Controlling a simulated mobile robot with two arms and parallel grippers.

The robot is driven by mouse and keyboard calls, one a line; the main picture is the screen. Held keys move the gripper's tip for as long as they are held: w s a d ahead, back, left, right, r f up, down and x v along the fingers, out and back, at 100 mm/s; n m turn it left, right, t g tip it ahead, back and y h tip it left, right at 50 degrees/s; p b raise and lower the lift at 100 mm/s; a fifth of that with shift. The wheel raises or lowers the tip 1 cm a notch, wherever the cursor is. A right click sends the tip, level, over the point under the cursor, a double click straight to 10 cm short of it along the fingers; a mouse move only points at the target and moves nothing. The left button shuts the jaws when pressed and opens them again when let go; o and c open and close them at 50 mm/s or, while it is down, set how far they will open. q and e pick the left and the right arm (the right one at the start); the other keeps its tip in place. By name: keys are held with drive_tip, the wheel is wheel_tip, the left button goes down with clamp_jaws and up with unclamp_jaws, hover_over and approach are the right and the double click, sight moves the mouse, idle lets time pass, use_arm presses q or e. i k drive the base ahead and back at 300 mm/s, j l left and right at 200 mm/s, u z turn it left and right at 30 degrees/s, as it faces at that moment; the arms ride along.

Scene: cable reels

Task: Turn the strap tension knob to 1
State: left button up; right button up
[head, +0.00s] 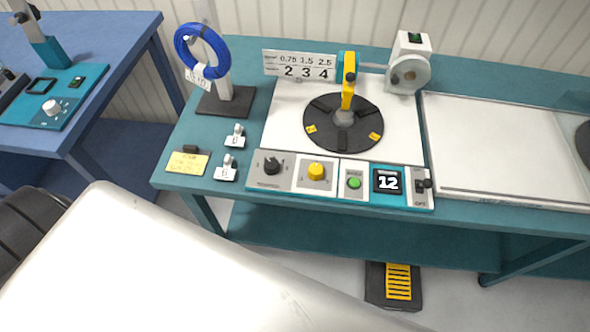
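A control panel (330,188) runs along the front edge of the teal table. It carries a black knob (272,166) with scale marks and, to its right, a yellow knob (316,171). A white knob (51,107) sits on a teal unit (22,117) on the blue table at left. The labels are too small to read, so I cannot tell which knob is the strap tension knob or where each points. Neither gripper is in view. A large white part of my own body covers the lower left.
A pedal (397,282) lies on the floor.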

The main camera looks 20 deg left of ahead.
sight(271, 165)
drive_tip(key=u, duration=0.95)
